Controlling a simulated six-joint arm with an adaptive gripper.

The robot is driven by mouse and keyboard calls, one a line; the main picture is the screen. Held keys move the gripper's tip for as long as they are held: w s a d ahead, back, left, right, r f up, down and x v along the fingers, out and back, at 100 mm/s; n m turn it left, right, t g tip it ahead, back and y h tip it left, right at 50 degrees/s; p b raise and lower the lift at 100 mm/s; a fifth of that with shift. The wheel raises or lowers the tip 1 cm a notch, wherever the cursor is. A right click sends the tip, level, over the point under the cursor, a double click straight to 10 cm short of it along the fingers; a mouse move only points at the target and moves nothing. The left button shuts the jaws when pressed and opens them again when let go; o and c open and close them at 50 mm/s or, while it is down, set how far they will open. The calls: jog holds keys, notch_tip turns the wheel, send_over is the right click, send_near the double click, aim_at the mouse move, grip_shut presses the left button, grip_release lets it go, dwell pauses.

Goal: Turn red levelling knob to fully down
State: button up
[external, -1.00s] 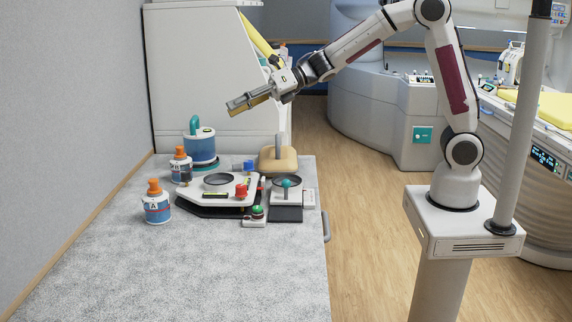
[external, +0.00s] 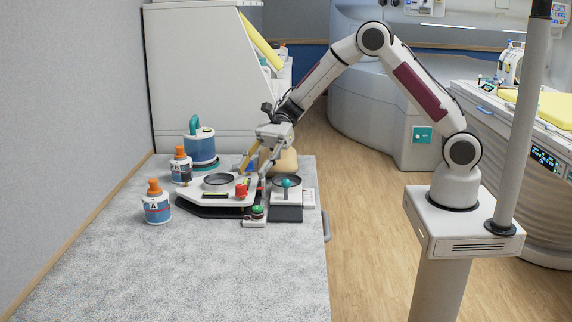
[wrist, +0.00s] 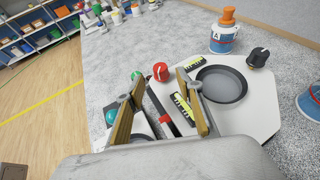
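The red levelling knob (external: 241,190) stands on the front right corner of a white plate-shaped device (external: 195,191) on the grey bench. In the wrist view the red knob (wrist: 161,71) has a white mark on top and appears between and beyond my fingertips. My gripper (external: 253,171) is above the device's back right part, pointing down, behind the knob in the external view. In the wrist view its fingers (wrist: 160,79) are spread apart with nothing held. They look apart from the knob; the exact height gap cannot be told.
A small black knob (wrist: 258,57) and green bubble levels (wrist: 182,104) sit on the device around a dark round dish (wrist: 221,84). A green button (external: 258,211) and a scale-like unit (external: 287,198) stand to the right. Orange-capped bottles (external: 157,205) stand left. The front bench is clear.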

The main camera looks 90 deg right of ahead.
aim_at(242, 185)
dwell(0.4)
jog(key=shift+x, duration=3.9)
jog(key=shift+r, duration=0.1)
grip_shut()
